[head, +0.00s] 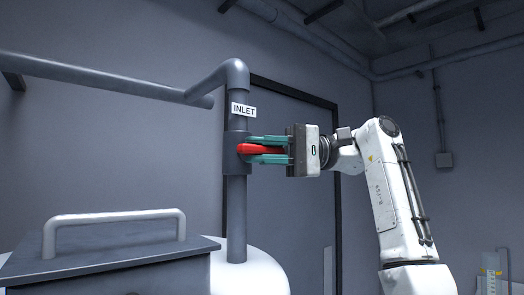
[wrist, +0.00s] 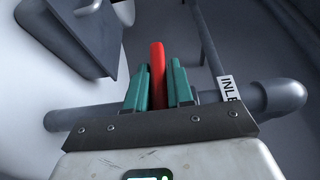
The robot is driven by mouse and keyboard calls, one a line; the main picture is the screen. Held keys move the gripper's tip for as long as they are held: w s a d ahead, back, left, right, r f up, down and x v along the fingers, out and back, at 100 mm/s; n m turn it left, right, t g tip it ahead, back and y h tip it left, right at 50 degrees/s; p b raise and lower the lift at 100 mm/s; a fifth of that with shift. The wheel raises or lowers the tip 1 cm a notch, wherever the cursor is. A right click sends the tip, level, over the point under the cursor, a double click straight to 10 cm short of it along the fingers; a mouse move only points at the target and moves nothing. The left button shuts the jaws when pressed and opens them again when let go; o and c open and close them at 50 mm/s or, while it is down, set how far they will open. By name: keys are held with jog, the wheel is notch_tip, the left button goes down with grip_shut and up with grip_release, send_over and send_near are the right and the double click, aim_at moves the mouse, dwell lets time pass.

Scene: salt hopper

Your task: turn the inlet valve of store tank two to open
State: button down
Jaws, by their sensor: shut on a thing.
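The inlet valve has a red handle (head: 257,149) on a grey vertical pipe (head: 237,200) under an INLET label (head: 244,110). In the head view the handle points right, across the pipe. My gripper (head: 265,149) reaches in from the right, its green fingers shut on the red handle. In the wrist view the red handle (wrist: 157,68) runs between my gripper's two fingers (wrist: 157,85), and the INLET label (wrist: 229,88) is partly cut off. The white tank top (head: 262,268) shows below the pipe. No tank number is visible.
A grey box lid with a bar handle (head: 115,215) stands at the lower left, close to the pipe. A horizontal pipe (head: 90,76) joins the inlet pipe from the left. A dark-framed door (head: 300,225) is behind. A clear container (head: 491,270) is at lower right.

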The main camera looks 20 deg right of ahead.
jog(key=shift+h, duration=0.3)
jog(key=n+h, duration=0.1)
jog(key=h, duration=0.2)
jog(key=n+h, duration=0.1)
jog(key=h, duration=0.3)
jog(key=shift+h, duration=0.3)
jog(key=n+t+h, duration=0.1)
jog(key=h, duration=0.3)
jog(key=n+t+h, duration=0.1)
jog(key=h, duration=0.3)
jog(key=shift+f, duration=0.15)
jog(key=shift+t, duration=0.3)
jog(key=c, duration=1.1)
grip_release()
